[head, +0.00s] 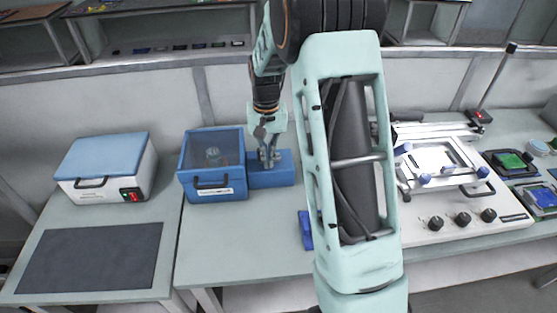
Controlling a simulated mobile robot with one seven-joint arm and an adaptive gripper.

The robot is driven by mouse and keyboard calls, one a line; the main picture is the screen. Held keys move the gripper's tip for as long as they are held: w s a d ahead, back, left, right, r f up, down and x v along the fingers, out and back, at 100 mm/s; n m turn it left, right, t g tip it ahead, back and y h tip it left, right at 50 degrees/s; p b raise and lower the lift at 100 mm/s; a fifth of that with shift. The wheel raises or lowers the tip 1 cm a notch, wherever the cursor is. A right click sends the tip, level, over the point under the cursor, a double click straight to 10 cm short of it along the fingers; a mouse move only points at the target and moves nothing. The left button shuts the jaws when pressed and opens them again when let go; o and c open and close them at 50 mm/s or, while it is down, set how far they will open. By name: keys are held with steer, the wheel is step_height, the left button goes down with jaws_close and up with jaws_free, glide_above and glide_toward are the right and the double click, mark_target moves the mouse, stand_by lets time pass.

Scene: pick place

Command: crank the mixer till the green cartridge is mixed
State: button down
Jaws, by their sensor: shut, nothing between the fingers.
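A blue box with a see-through lid (212,166) stands on the middle table and looks like the mixer. A lower blue block (271,172) joins its right side. My gripper (268,163) points down at this block, with its fingers shut and nothing held. The fingers are at or just over the block's top; I cannot tell whether they touch it. A small pale shape shows dimly under the lid, but I cannot make out a green cartridge. No crank handle is clearly visible; my gripper and arm hide part of that area.
A white box with a blue lid (104,168) and a dark mat (90,262) are on the left table. A blue piece (305,230) lies partly behind my arm. A white machine with knobs (450,215) and trays with green (510,161) and blue boards stand at right.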

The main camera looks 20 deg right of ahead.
steer(key=shift+r, duration=0.15)
step_height(320, 180, up, 7)
steer(key=p, duration=0.4)
steer(key=shift+p, duration=0.4)
stand_by(0.5)
